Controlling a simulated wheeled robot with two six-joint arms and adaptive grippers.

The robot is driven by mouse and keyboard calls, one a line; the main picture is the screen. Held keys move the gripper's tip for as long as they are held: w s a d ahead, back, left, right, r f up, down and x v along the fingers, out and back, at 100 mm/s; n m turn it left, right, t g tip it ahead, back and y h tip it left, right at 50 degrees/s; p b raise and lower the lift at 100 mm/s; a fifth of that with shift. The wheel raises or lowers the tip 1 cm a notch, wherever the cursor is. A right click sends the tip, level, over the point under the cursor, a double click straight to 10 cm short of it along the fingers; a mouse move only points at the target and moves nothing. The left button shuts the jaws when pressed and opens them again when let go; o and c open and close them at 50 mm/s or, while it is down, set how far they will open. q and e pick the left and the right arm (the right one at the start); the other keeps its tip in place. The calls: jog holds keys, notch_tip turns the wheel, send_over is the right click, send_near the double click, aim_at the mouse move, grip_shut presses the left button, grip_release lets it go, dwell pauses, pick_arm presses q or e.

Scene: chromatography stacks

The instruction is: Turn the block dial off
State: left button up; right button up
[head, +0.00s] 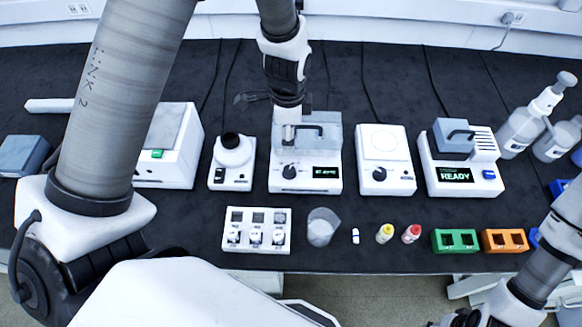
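The heating block (276,183) is a white box with a clear lid (329,140), standing in the middle of the bench. Its black dial (290,172) is on the front face, left of a small lit display (326,172) whose green text I cannot read surely. My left gripper (290,136) points down at the block's left part, above and behind the dial. It appears apart from the dial. Its fingertips are small and partly merged with the lid, so their opening is unclear. My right arm is at the lower right, and its fingertips do not show.
A similar white device with a dial (379,174) stands to the right, then one reading READY (455,175). A small white device (232,160) stands left.

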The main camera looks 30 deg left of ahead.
aim_at(289, 169)
pick_arm(q)
notch_tip(289, 169, down, 7)
jog(key=b, duration=0.5)
jog(key=shift+r, duration=0.15)
jog(key=shift+w, duration=0.15)
jog(key=shift+f, duration=0.45)
notch_tip(289, 169, down, 6)
jog(key=shift+f+p, duration=0.25)
jog(key=shift+p, duration=0.15)
jog(key=shift+s+r, duration=0.1)
jog(key=shift+s, duration=0.15)
jog(key=shift+c, duration=0.7)
grip_shut()
